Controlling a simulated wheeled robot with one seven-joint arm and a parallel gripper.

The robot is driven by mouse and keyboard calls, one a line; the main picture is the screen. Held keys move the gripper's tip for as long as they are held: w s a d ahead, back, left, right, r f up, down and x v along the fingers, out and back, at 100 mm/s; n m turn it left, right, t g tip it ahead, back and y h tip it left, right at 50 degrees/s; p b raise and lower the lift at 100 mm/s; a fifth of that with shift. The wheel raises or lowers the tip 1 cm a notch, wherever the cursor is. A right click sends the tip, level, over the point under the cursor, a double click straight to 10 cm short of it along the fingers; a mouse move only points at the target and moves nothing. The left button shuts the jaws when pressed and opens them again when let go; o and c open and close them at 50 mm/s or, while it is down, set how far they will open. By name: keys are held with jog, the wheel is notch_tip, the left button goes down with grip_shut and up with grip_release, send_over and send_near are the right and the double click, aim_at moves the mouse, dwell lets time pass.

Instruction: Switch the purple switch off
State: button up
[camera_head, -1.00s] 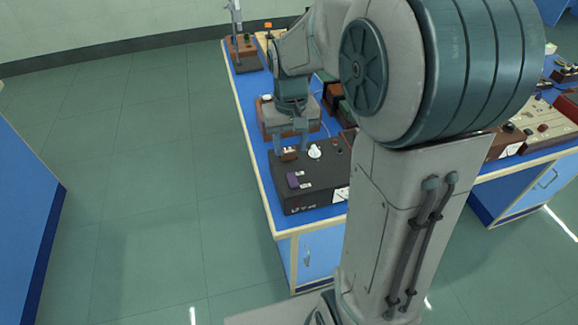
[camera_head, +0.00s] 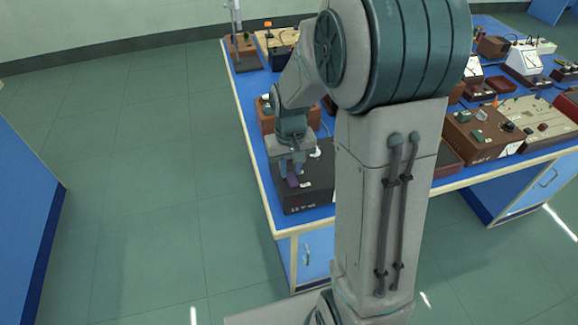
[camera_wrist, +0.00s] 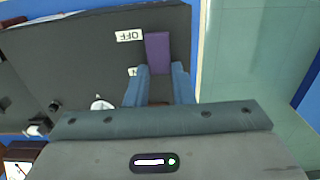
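The purple switch (camera_head: 292,181) sits on the top of a dark box (camera_head: 318,190) near the bench's front left corner. In the wrist view the purple switch (camera_wrist: 157,50) lies just ahead of my fingertips, with its lower end between or just under them. A white OFF label (camera_wrist: 130,35), upside down here, is beside its far end. A second label (camera_wrist: 132,71) is mostly hidden by a finger. My gripper (camera_head: 291,170) points down over the box. Its fingers (camera_wrist: 158,70) are apart with a narrow gap. I cannot tell whether they touch the switch.
A brown part (camera_wrist: 160,92) shows between the fingers, nearer the palm. A white knob (camera_wrist: 102,103) and small dark posts stand on the box. A brown box (camera_head: 268,118) is behind it. Other instruments crowd the blue bench at right. Open floor lies left of the bench.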

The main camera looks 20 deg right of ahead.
aim_at(293, 181)
jog(key=shift+b, duration=0.4)
grip_shut()
jog(key=shift+f+t+b, duration=0.1)
jog(key=shift+t+b, duration=0.2)
jog(key=shift+b, duration=0.1)
jog(key=shift+s+r+t+b, duration=0.25)
jog(key=shift+t+b, duration=0.35)
jog(key=shift+b, duration=0.15)
jog(key=shift+w, duration=0.1)
jog(key=o, duration=0.9)
grip_release()
jog(key=shift+r, duration=0.1)
jog(key=r, duration=0.4)
jog(key=s+r, duration=0.1)
jog(key=r, duration=0.4)
jog(key=s+r, duration=0.1)
jog(key=r, duration=0.3)
jog(key=shift+r+p, duration=0.25)
jog(key=shift+p, duration=0.1)
jog(key=shift+s, duration=0.1)
